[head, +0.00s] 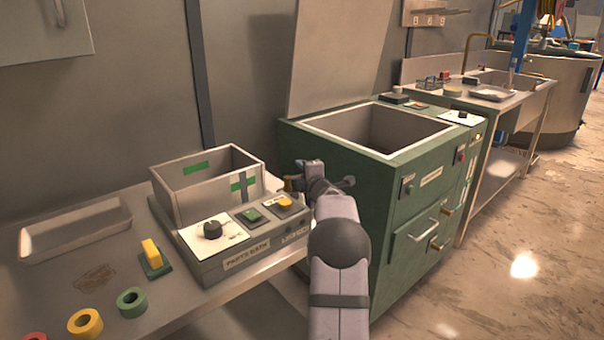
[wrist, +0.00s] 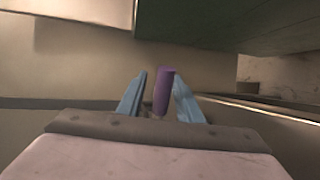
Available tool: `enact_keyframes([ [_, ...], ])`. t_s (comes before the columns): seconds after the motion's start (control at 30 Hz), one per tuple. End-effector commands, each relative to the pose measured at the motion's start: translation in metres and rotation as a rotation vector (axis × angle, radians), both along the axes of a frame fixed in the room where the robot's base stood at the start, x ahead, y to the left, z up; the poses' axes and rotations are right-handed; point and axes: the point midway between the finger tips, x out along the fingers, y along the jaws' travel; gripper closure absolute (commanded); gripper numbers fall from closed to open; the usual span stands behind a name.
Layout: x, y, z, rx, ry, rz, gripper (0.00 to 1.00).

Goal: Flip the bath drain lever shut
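The parts bath (head: 172,205) is a grey open box behind a control panel with a dial and buttons, at the left in the head view. A small brass-coloured fitting (head: 289,184) shows at its right side. In the wrist view a purple upright handle (wrist: 163,92), which looks like the drain lever, stands between the two blue fingers of my gripper (wrist: 160,88). The fingers are apart, with a gap on the left of the handle. The handle is close to the right finger; I cannot tell whether they touch. The handle's lower end is hidden.
A green cabinet (head: 400,207) with an open basin stands just right of my arm. A white tray (head: 75,232), a yellow-handled block (head: 151,254) and coloured rings (head: 131,301) lie on the bench at left. A narrow gap separates bench and cabinet.

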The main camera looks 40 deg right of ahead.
Motion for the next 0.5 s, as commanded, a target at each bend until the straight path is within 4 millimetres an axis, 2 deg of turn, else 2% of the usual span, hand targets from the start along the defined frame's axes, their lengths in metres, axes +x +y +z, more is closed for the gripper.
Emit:
enact_keyframes([
  [0.27,-0.006,0.003,0.0,0.0,0.001,0.0,0.68],
  [0.5,-0.027,0.011,0.005,0.0,0.001,-0.001,0.68],
])
